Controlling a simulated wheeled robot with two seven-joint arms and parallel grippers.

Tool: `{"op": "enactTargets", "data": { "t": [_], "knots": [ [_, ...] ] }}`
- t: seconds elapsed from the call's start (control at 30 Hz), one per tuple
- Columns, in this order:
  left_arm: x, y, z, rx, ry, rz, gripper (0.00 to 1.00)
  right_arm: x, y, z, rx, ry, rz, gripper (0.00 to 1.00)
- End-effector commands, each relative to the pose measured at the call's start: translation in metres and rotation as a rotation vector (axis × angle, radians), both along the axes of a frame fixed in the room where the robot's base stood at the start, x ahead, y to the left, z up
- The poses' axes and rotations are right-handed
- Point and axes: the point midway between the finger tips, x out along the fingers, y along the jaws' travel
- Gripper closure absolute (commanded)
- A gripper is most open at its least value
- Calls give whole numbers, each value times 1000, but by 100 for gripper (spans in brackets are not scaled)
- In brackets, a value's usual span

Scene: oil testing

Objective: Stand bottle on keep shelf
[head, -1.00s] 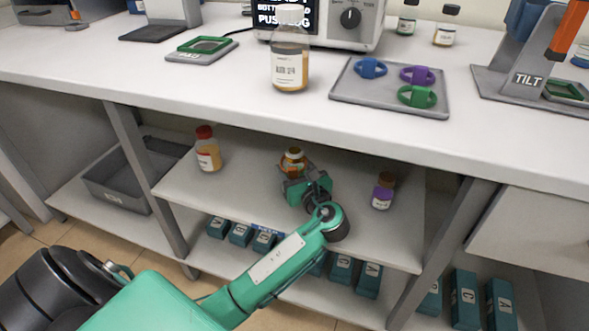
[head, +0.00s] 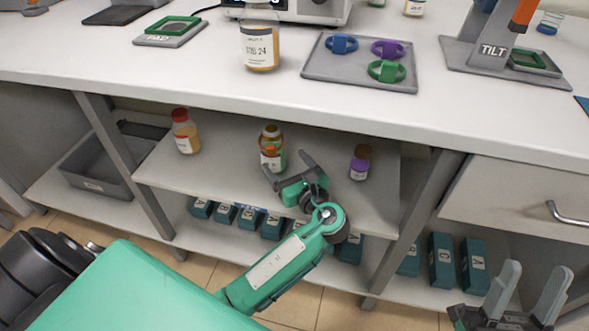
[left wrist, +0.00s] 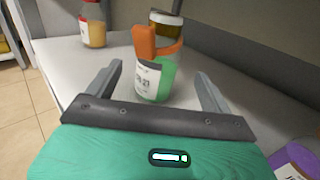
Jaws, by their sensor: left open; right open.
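My right gripper (head: 535,285) is open and empty at the lower right, away from the shelf.
A red-capped bottle (head: 185,132) stands left on the same shelf, and a purple-banded bottle (head: 360,163) stands right. Several teal boxes (head: 442,260) sit below. On the bench top are a labelled bottle (head: 261,42) and a grey tray (head: 335,75) with coloured rings.

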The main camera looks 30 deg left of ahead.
Motion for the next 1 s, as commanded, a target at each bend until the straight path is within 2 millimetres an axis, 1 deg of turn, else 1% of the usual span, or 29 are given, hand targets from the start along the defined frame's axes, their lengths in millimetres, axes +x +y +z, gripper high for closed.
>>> {"op": "enactTargets", "data": {
  "t": [0.03,0.13,0.33,0.5,1.0],
  "knots": [
    [-4,-7,2,-3,2,-2,16,5,3,-4,-11,50,5,53],
    [-11,-18,1,-3,2,-2,16,14,8,-15,-29,135,16,53],
    [-19,-31,1,-1,1,0,16,23,14,-29,-51,237,28,53],
    [-21,-33,0,0,0,0,16,25,15,-33,-56,261,31,53],
    [-21,-33,0,0,0,0,16,25,15,-33,-57,258,31,53]
  ]
}}
